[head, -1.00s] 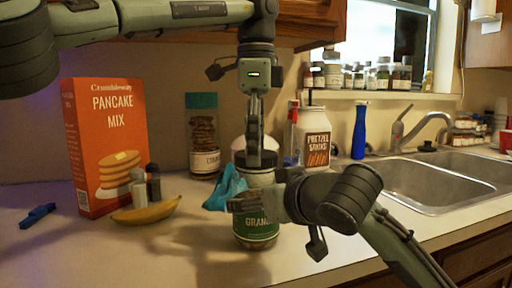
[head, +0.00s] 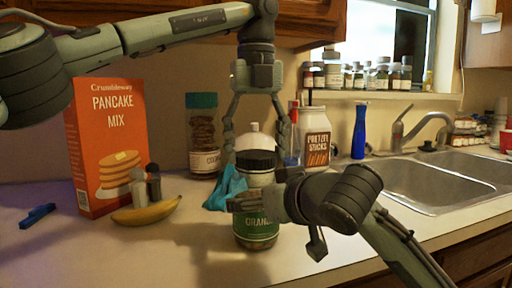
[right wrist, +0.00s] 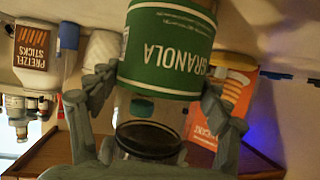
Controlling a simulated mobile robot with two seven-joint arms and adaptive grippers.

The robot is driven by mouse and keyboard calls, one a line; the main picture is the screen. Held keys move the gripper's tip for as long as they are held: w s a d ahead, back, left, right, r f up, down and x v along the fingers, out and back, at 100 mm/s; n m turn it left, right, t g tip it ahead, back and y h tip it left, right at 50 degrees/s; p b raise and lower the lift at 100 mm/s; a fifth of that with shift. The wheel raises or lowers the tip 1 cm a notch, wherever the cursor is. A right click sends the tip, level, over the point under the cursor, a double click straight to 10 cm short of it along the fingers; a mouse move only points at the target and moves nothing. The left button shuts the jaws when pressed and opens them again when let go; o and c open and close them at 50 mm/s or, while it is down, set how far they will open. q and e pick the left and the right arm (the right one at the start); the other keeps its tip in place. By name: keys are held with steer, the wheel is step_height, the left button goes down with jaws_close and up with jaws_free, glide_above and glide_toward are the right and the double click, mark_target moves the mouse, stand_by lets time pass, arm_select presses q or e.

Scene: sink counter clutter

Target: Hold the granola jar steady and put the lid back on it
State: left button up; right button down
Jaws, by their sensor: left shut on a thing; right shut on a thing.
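The granola jar (head: 256,228), clear with a green label, stands upright on the counter. My right gripper (head: 250,200) is shut on its side; in the right wrist view the upside-down jar (right wrist: 165,45) sits between both fingers (right wrist: 155,95). The black lid (head: 256,159) is at the jar's top and looks level; I cannot tell whether it is fully seated. It also shows, dark and round, in the right wrist view (right wrist: 148,140). My left gripper (head: 256,155) comes from above, its fingers on either side of the lid, shut on it. The right gripper hides part of the label.
A teal cloth-like thing (head: 226,190) is against the jar's left. A banana (head: 147,212), shakers (head: 138,187) and pancake mix box (head: 112,150) stand left. A cookie jar (head: 203,140) and pretzel jar (head: 315,140) are behind. The sink (head: 440,185) is right; the front counter is clear.

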arm_select(q)
steer(key=m, duration=1.5)
steer(key=shift+f+m, duration=0.1)
steer(key=shift+m, duration=0.3)
steer(key=m, duration=0.4)
steer(key=shift+m, duration=0.4)
steer(key=m, duration=0.6)
steer(key=o, duration=1.4)
